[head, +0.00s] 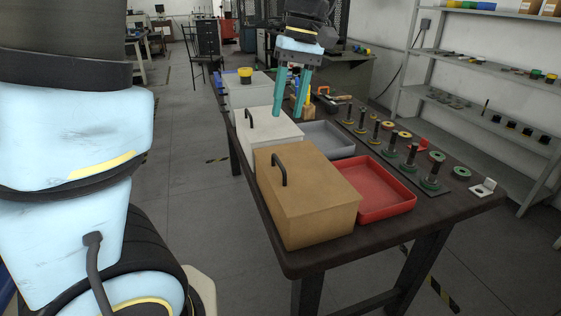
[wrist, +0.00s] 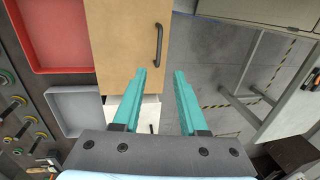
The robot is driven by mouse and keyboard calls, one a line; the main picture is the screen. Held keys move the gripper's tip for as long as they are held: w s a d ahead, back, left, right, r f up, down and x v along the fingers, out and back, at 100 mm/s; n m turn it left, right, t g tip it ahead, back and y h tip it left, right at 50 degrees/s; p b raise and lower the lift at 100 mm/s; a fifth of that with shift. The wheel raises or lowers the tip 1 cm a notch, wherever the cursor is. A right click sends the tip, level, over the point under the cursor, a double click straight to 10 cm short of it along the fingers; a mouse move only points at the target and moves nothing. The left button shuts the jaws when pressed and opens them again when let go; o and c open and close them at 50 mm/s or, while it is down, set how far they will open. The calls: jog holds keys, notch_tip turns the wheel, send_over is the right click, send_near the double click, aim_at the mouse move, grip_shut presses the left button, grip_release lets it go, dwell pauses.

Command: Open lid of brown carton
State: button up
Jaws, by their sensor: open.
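The brown carton (head: 310,203) stands at the near left of the dark table with its lid (head: 312,178) shut. A black bar handle (head: 278,170) sits near the lid's left edge. In the wrist view the carton (wrist: 118,45) fills the upper middle, and its handle (wrist: 158,45) lies near its right edge, beyond the fingertips. My gripper (head: 292,116) is open and empty, with teal fingers pointing down in the head view, farther back than the brown carton. In the wrist view my gripper (wrist: 160,72) shows both fingers apart, with nothing between them.
A white carton (head: 265,130) with a black handle stands behind the brown one. A red tray (head: 375,190) and a grey tray (head: 325,140) lie to the right. Several pegs with rings (head: 410,160) stand along the far right edge. Shelves (head: 480,65) stand beyond.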

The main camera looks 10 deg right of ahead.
aim_at(278, 160)
jog(key=f, duration=0.3)
jog(key=a+f, duration=0.1)
jog(key=f, duration=0.3)
jog(key=f+p, duration=0.1)
jog(key=f, duration=0.2)
jog(key=shift+s+a+f, duration=0.2)
jog(key=shift+a+f, duration=0.05)
jog(key=shift+a, duration=0.15)
grip_shut()
dwell(1.0)
